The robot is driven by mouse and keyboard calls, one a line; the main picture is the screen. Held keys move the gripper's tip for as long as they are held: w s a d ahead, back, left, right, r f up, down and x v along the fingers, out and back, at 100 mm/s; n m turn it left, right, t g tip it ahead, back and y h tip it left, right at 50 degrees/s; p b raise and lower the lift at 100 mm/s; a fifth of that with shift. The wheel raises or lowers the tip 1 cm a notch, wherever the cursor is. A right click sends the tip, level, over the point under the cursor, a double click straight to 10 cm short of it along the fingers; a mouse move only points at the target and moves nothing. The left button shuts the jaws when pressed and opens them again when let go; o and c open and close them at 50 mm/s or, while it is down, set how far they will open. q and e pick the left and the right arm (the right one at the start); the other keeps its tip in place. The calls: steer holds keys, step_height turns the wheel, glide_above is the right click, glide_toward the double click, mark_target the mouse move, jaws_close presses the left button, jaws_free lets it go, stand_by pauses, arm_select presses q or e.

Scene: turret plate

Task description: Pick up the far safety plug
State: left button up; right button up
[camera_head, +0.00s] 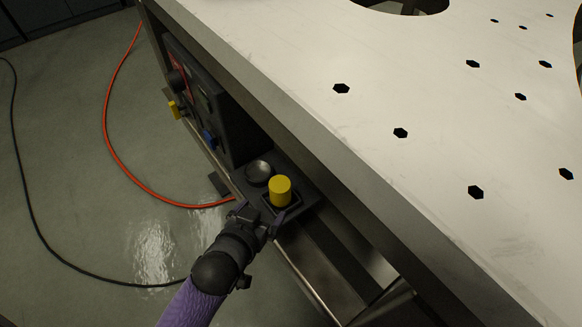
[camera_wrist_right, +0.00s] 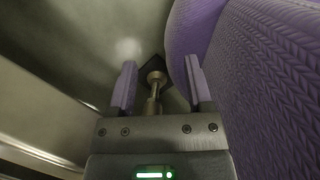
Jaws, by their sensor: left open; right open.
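A yellow cylindrical plug (camera_head: 280,190) stands upright in a dark holder (camera_head: 305,198) under the table's edge in the head view. Beside it, on its left, is a round silver cap or bowl (camera_head: 259,172). A smaller yellow piece (camera_head: 174,109) shows farther off by the dark panel; I cannot tell which of the two is the far safety plug. My left gripper (camera_head: 262,217) is open, just in front of and left of the yellow cylinder, with nothing seen between its fingers. My right gripper (camera_wrist_right: 160,88) is open in the right wrist view; a metal post with a round head (camera_wrist_right: 156,80) shows between its fingers.
The pale table top (camera_head: 440,130) with several dark holes overhangs the holder. A dark panel (camera_head: 208,100) with a blue part (camera_head: 209,138) stands under it. A red hose (camera_head: 105,120) and a black cable (camera_head: 35,225) lie on the floor.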

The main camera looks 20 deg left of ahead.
mark_target(276, 197)
arm_select(q)
steer(key=b+x, duration=0.2)
steer(key=x, duration=0.1)
steer(key=b+x, duration=0.5)
steer(key=x, duration=0.2)
steer(key=shift+s+d+f+b, duration=0.15)
steer(key=shift+d+f+b, duration=0.1)
steer(key=shift+d+b, duration=0.1)
steer(key=shift+r, duration=0.3)
steer(key=shift+c, duration=0.3)
steer(key=c, duration=1.3)
arm_select(e)
steer(key=s+f+g, duration=0.1)
steer(key=s+f, duration=0.2)
steer(key=f, duration=0.3)
steer(key=shift+f, duration=0.3)
